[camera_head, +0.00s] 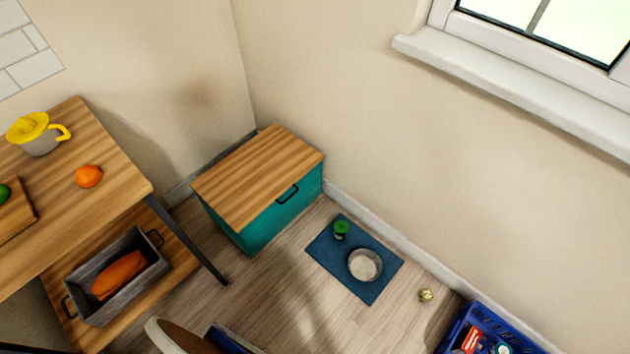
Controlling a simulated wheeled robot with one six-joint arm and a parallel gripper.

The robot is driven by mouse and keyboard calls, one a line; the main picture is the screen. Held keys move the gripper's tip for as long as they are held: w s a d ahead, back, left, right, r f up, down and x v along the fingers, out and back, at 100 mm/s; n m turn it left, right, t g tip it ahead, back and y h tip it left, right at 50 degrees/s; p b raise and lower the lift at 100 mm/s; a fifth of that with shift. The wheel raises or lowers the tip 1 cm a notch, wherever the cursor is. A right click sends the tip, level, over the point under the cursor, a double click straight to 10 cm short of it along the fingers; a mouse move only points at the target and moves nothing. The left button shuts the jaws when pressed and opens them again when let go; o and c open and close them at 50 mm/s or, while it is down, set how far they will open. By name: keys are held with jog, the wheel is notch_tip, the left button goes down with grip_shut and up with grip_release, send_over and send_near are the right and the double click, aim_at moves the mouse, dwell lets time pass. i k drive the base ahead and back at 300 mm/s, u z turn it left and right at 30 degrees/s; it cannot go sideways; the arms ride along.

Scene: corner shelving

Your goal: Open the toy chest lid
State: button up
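The toy chest (283,216) is a teal box on the floor in the room's corner. Its wooden lid (258,174) lies flat and shut on top. A dark handle (288,194) sits on the chest's front face near the lid's edge, toward the right. My gripper does not show in this view, so nothing is seen touching the lid or handle.
A wooden table (115,165) with a lower shelf and a dark leg (190,243) stands left of the chest. A blue mat (376,289) with a bowl (365,265) and green-topped jar (341,230) lies to its right. A blue crate (455,327) stands lower right.

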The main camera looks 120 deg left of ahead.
aim_at(244, 184)
jog(key=u, duration=3.65)
